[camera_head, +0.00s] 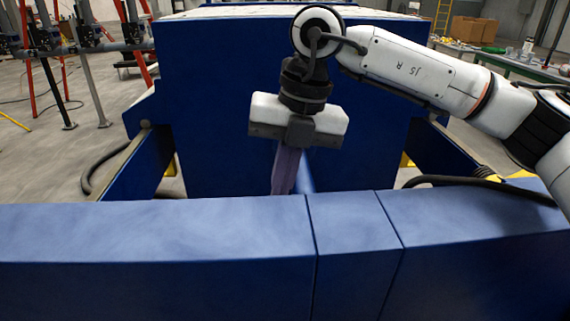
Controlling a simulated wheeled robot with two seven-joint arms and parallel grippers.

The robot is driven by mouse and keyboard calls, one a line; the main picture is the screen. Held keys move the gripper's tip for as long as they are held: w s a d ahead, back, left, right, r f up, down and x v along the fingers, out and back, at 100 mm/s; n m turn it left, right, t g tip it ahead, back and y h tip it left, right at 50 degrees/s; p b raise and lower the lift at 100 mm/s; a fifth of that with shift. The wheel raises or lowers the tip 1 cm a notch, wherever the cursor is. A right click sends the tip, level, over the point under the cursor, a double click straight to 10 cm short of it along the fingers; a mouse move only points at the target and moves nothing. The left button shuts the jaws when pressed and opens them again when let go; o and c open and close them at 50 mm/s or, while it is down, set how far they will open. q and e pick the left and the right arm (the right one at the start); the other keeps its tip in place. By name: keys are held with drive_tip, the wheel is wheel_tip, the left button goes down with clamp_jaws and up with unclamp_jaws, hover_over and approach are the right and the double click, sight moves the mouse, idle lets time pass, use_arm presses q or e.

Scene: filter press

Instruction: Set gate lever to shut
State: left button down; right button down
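My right gripper (299,128) hangs from the arm that comes in from the right. It points down behind the front blue beam, in front of the large blue body of the press. A narrow purple-grey strip (285,171) runs down below the gripper's housing to the beam's top edge. I cannot tell whether it is the gripper's fingers or a lever. Its lower end is hidden by the beam. I cannot make out a gate lever for certain, nor how it is set. The fingertips are not clearly visible. My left gripper is not in view.
The front blue beam (150,228) spans the whole width near me. The large blue press body (215,110) stands behind the gripper. A light blue bar (306,176) lies low beside the strip. Black hoses (430,181) run at both sides. Red-legged stands (27,75) are at far left.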

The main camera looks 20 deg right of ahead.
drive_tip(key=shift+f, duration=0.25)
